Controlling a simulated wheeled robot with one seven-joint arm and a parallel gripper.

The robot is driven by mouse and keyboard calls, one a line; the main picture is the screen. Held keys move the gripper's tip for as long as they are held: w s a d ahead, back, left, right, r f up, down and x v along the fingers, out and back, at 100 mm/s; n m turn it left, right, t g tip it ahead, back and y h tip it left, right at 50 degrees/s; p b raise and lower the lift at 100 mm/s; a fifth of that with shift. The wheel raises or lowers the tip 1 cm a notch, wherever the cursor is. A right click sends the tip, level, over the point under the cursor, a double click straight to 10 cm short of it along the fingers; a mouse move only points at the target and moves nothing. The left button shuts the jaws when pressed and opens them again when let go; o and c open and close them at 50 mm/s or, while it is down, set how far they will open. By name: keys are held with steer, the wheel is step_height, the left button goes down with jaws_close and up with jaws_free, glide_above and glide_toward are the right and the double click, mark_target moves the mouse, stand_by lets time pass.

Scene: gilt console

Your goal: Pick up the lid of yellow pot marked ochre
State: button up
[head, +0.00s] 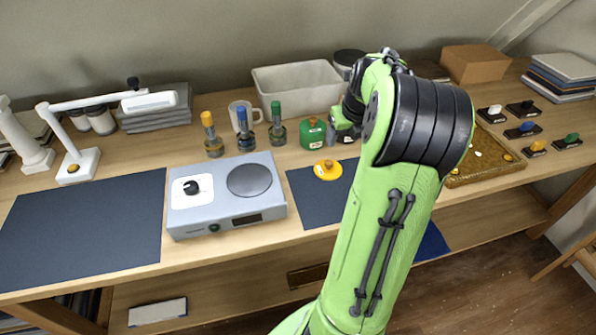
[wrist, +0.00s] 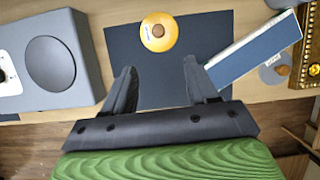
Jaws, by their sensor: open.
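The yellow pot (head: 327,172) sits on the dark mat right of the scale-like device. Its round lid with an orange-brown knob faces up in the wrist view (wrist: 159,32), at the top middle. A small pale label shows at its left side, too small to read. My gripper (wrist: 159,73) is open and empty, its two fingers apart and short of the pot in the picture, with the pot lined up roughly between them. In the head view my arm hides the fingers.
The grey device (head: 227,195) stands left of the pot and a green pot (head: 312,133) behind it. In the wrist view, a blue book-like block (wrist: 250,52) lies close right of my right finger. A gilt tray (head: 490,172) lies farther right. Bare mat surrounds the pot's front.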

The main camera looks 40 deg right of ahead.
mark_target(329, 162)
steer(key=shift+m, duration=0.3)
steer(key=b+x, duration=0.2)
steer(key=x, duration=0.6)
steer(key=b+x, duration=0.2)
steer(key=x, duration=0.6)
steer(key=shift+w+f, duration=0.15)
steer(key=shift+w, duration=0.15)
steer(key=shift+r, duration=0.2)
jaws_close()
